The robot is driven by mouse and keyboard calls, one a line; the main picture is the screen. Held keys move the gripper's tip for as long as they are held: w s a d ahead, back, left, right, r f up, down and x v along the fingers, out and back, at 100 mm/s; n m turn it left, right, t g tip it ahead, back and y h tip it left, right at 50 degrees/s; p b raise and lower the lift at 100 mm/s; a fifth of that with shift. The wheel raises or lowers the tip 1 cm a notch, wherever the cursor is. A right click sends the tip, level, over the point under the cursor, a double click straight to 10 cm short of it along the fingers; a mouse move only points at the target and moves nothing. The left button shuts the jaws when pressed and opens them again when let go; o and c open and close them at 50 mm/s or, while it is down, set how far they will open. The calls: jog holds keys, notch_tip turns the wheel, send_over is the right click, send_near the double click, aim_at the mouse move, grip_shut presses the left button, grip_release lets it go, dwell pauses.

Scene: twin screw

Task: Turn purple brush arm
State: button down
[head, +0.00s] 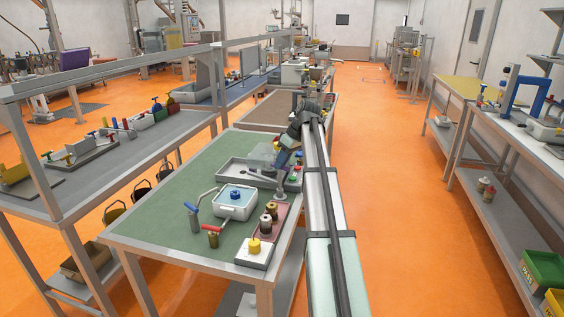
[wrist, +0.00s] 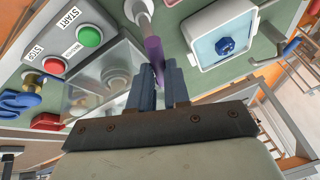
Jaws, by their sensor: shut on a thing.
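The purple brush arm (wrist: 153,49) shows in the wrist view as a slim purple bar below a pale round post (wrist: 139,10). My gripper (wrist: 160,72) has its two blue fingers on either side of the bar's lower end and is shut on it. The fingers hide part of that end. In the head view my gripper (head: 284,158) is over the tray at the right side of the green table, and I cannot make out the purple arm there.
The green table (head: 155,205) carries a white box with a blue knob (wrist: 226,46). A control panel with a green START button (wrist: 90,36) and a red STOP button (wrist: 54,65) is near. A clear cover (wrist: 105,75) lies close to my fingers.

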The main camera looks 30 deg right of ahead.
jog(key=shift+w+n+g+y, duration=0.15)
jog(key=shift+n+g, duration=0.15)
jog(key=shift+n, duration=0.5)
jog(key=shift+n+g+y, duration=0.15)
jog(key=shift+n+g, duration=0.15)
jog(key=shift+n, duration=0.5)
jog(key=c, duration=1.1)
grip_release()
jog(key=shift+d+r, duration=0.1)
jog(key=v, duration=0.7)
jog(key=shift+d+r, duration=0.1)
